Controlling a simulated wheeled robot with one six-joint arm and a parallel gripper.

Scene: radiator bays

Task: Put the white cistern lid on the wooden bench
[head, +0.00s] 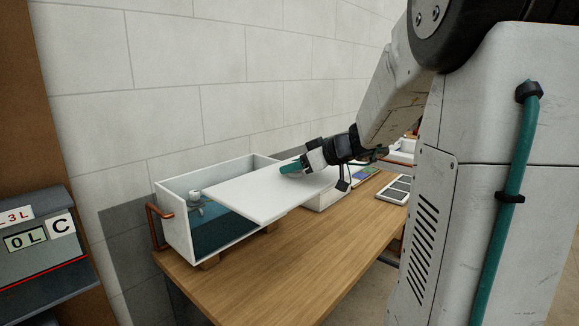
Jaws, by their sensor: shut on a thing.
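The white cistern lid (255,195) is a flat white panel, held roughly level in the head view. My gripper (290,168), with teal fingertips, is shut on the lid near its far edge. The lid's left part overlaps the open white cistern (176,238) in the picture. I cannot tell how high it is above the rim. The cistern has dark blue-green water and a small white fitting inside. It stands on blocks on the wooden bench (300,265). The bench under the lid is partly hidden.
A copper pipe (155,225) runs at the cistern's left end. A white box-like thing (326,200) shows under the lid's right end. A white framed panel (394,190) lies on the bench at right. The front middle of the bench is clear. A labelled grey box (45,265) is at left.

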